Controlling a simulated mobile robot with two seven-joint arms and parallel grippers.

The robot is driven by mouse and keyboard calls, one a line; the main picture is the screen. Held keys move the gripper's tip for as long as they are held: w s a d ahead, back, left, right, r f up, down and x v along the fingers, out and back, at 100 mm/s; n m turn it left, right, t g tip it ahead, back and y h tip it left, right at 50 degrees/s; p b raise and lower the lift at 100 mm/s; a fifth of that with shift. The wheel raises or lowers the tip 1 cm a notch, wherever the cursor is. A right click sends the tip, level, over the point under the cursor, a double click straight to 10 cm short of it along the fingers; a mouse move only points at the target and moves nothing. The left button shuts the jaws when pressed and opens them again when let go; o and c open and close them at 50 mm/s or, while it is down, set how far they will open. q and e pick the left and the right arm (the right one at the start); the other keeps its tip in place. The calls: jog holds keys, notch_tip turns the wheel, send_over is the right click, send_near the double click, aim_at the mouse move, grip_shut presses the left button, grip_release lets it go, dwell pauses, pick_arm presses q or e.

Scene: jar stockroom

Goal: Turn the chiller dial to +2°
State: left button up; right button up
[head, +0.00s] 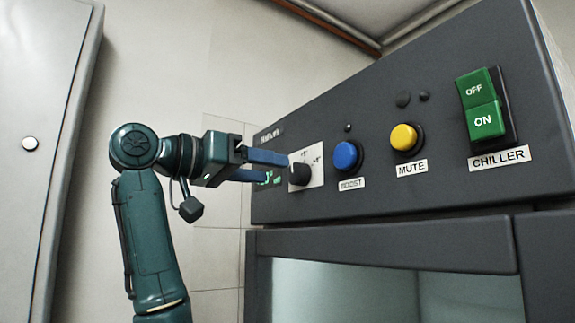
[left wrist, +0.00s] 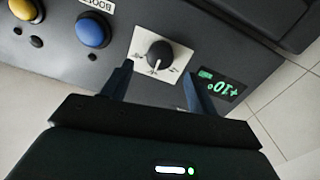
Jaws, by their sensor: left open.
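The dial (head: 300,174) is a black round knob on a white scale plate on the dark control panel, left of the blue button. In the left wrist view the dial (left wrist: 160,52) sits just beyond and between the fingertips, with a pale pointer mark. My left gripper (head: 272,168) is open in front of the panel, fingers pointing at the dial. The left wrist view shows its fingertips (left wrist: 159,76) on either side, apparently not touching the knob.
Right of the dial are a blue BOOST button (head: 346,156), a yellow MUTE button (head: 404,137) and a green ON/OFF CHILLER switch (head: 482,106). A glass-fronted cabinet (head: 384,256) is below the panel. A pale door (head: 40,120) stands at the left.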

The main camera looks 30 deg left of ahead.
aim_at(292, 173)
pick_arm(q)
jog(key=p+x, duration=0.1)
jog(key=x, duration=0.3)
jog(key=shift+w, duration=0.1)
jog(key=shift+w+d, duration=0.2)
jog(key=shift+w, duration=0.25)
pick_arm(e)
jog(key=shift+w+d+r, duration=0.15)
jog(key=shift+w+d, duration=0.1)
jog(key=shift+d, duration=0.25)
pick_arm(q)
jog(key=c, duration=1)
pick_arm(e)
jog(key=shift+s+a, duration=0.1)
jog(key=shift+s, duration=0.15)
